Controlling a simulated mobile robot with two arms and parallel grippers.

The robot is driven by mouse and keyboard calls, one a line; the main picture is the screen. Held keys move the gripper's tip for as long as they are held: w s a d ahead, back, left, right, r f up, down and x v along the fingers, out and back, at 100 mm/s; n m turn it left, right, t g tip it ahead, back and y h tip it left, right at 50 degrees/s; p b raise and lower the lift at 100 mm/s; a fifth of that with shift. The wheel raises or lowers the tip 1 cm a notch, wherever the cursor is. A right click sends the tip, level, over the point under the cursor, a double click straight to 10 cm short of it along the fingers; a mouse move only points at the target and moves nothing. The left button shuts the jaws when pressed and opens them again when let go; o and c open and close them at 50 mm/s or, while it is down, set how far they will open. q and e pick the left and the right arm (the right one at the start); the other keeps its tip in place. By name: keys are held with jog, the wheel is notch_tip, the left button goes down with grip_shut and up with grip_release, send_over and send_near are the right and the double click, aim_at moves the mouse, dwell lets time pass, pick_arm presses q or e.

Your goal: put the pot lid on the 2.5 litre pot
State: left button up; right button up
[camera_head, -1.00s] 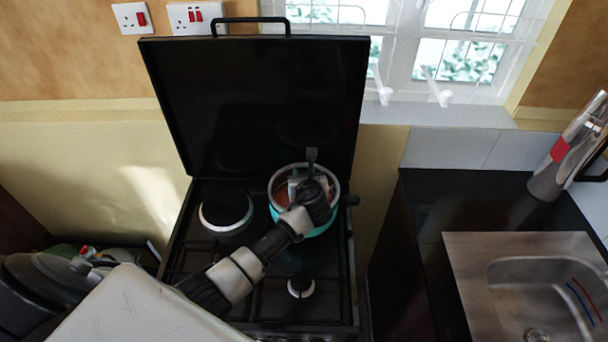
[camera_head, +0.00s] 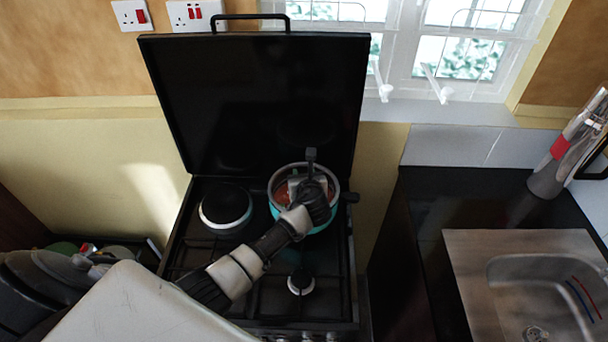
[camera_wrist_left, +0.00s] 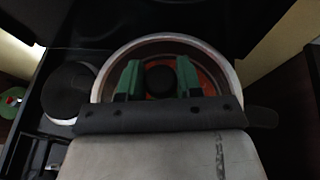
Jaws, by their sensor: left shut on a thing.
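The pot (camera_head: 318,226) is turquoise outside with a pale metal rim, standing on the back right of the black hob. My left gripper (camera_head: 309,188) is over the pot's mouth, pointing down. In the left wrist view, its green fingers (camera_wrist_left: 160,80) are shut on a round black knob (camera_wrist_left: 160,82), which I take to be the pot lid's. An orange-brown surface (camera_wrist_left: 165,48) shows around the knob inside the rim. Whether the lid rests on the pot or hangs just above it, I cannot tell. My right gripper is not in view.
The hob's black cover (camera_head: 255,100) stands raised behind the pot. A dark round plate (camera_head: 226,206) with a pale rim lies left of the pot. A small burner (camera_head: 300,283) is in front.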

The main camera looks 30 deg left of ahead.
pick_arm(q)
jog(key=shift+f, duration=0.15)
jog(key=o, duration=1.1)
jog(key=shift+o, duration=0.3)
jog(key=b+v, duration=0.1)
jog(key=v, duration=0.9)
jog(key=shift+s+d+b, duration=0.2)
jog(key=shift+s+b, duration=0.1)
jog(key=shift+b, duration=0.05)
